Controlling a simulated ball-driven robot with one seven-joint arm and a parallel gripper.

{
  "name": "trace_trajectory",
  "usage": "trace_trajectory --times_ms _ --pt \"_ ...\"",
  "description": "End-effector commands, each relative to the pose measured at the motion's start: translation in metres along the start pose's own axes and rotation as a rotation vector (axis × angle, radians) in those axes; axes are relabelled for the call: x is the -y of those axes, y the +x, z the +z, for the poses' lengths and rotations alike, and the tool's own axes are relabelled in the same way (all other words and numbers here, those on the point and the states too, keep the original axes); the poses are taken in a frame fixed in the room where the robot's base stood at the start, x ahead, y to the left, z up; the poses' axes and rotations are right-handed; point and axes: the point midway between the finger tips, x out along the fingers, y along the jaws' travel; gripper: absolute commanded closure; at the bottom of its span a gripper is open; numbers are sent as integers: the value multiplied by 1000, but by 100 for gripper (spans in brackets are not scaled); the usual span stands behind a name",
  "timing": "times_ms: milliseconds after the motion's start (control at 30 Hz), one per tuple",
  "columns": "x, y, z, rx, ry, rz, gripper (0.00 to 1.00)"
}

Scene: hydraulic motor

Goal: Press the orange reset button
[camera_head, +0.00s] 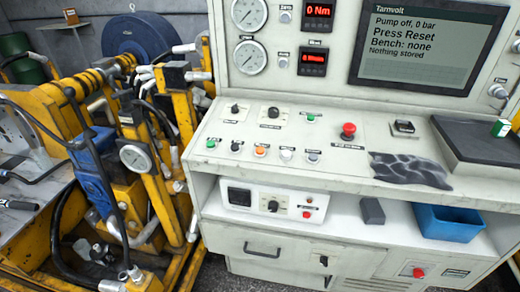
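The orange button (260,151) sits in the front row of controls on the white console's sloping top (330,168). A black knob is to its left and a white button (287,154) to its right. Its label is too small to read. The screen (425,47) at the upper right reads "Pump off, 0 bar", "Press Reset", "Bench: none", "Nothing stored". My gripper is not in view.
A red mushroom button (348,131) stands up right of the orange one. A crumpled grey cloth (410,170) and a dark raised pad (485,140) lie further right. A blue bin (449,222) is on the shelf below. Yellow machinery (165,150) fills the left.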

Motion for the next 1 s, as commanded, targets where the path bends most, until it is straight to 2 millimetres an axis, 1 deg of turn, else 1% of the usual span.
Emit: trace_trajectory --times_ms 33,67,633,1000 --pt "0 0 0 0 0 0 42" --pt "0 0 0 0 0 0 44" --pt "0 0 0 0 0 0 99" --pt "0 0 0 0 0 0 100"
